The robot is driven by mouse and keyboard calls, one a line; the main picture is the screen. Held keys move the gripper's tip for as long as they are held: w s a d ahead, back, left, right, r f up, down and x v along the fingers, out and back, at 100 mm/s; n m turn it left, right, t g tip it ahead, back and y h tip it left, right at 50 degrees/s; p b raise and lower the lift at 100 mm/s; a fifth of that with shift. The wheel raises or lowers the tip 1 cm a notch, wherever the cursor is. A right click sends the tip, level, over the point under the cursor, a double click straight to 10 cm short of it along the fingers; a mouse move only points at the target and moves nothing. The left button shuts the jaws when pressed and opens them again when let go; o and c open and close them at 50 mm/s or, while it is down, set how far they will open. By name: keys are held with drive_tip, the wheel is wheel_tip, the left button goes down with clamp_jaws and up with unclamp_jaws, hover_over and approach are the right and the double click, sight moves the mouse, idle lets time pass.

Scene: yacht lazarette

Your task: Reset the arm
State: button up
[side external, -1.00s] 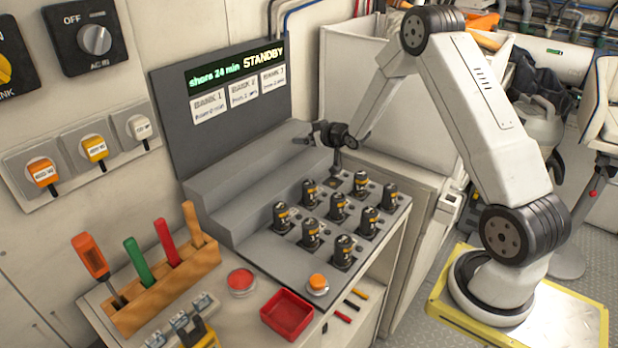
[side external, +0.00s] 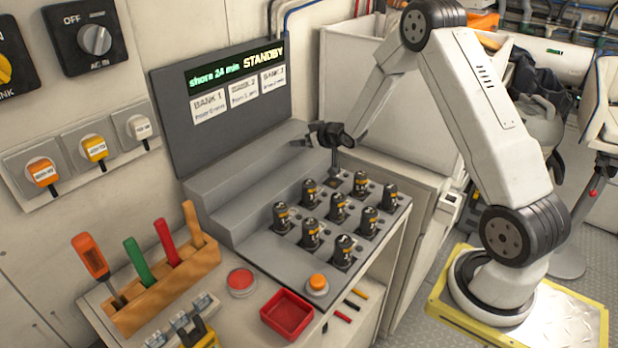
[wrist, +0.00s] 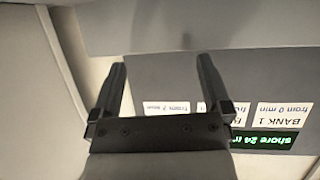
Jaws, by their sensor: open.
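My gripper (side external: 334,162) hangs above the back corner of the grey console (side external: 262,245), on the side nearest the white cabinet. In the wrist view my gripper (wrist: 161,65) shows two dark fingers spread apart with nothing between them. Several dark cylinders (side external: 337,207) with label bands stand upright in a grid on the console. The grid spot below my gripper looks empty. In the side view my fingertips are too small to make out clearly.
A display panel (side external: 222,98) reading STANDBY stands behind the console. A red tray (side external: 287,314), a red round lid or button (side external: 241,281), an orange button (side external: 317,284) and a wooden tool rack (side external: 165,290) are in front. A white cabinet (side external: 405,165) stands beside it.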

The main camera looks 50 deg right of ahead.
drive_tip(key=s+a+r+n+g+y, duration=0.1)
drive_tip(key=s+a+r+g, duration=0.2)
drive_tip(key=s+a+g, duration=0.7)
drive_tip(key=s+a, duration=1.2)
drive_tip(key=s, duration=0.4)
drive_tip(key=shift+s+a+n+y, duration=0.2)
drive_tip(key=shift+n+y, duration=0.1)
drive_tip(key=shift+y, duration=0.1)
